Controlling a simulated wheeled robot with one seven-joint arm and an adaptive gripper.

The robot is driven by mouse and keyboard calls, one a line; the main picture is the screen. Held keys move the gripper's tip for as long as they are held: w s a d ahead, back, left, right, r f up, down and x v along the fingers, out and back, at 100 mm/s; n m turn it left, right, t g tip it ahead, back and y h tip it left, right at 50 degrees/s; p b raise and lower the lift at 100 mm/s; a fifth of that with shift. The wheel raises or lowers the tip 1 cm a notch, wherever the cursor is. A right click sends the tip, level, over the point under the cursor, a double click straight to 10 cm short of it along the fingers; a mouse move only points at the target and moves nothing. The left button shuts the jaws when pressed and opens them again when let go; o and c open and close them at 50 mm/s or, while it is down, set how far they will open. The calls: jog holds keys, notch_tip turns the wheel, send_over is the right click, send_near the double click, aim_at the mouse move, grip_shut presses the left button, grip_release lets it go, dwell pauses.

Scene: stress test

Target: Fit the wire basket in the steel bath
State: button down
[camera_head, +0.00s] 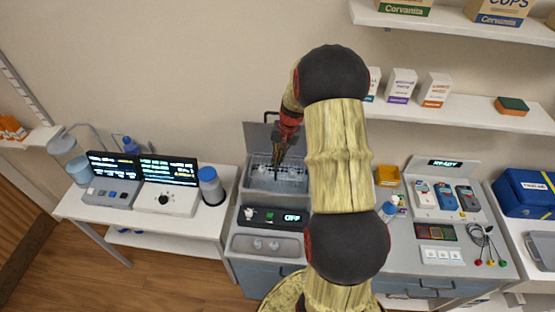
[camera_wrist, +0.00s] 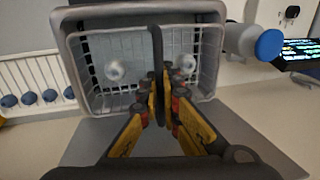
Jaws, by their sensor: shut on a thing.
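The wire basket (camera_head: 259,171) is at the opening of the steel bath (camera_head: 262,198) in the head view, with small clear round items inside. My gripper (camera_head: 278,158) reaches down from above and is shut on the basket's dark handle. In the wrist view my gripper's yellow and black fingers (camera_wrist: 166,98) close on that upright handle, and the basket's mesh (camera_wrist: 125,45) lies inside a grey rim. I cannot tell whether the basket rests on the bath floor. My fingers hide part of it.
The bath's grey lid (camera_head: 272,136) stands raised behind. The bath's panel (camera_head: 270,216) reads OFF, with a grey tray (camera_head: 266,245) in front. A blue-capped bottle (camera_head: 211,186) stands left. An orange box (camera_head: 387,175) and meters (camera_head: 445,195) stand right. Shelves (camera_head: 460,112) are above.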

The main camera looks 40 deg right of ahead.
jog(key=shift+f+b, duration=2.35)
jog(key=shift+f, duration=1.1)
dwell(4.5)
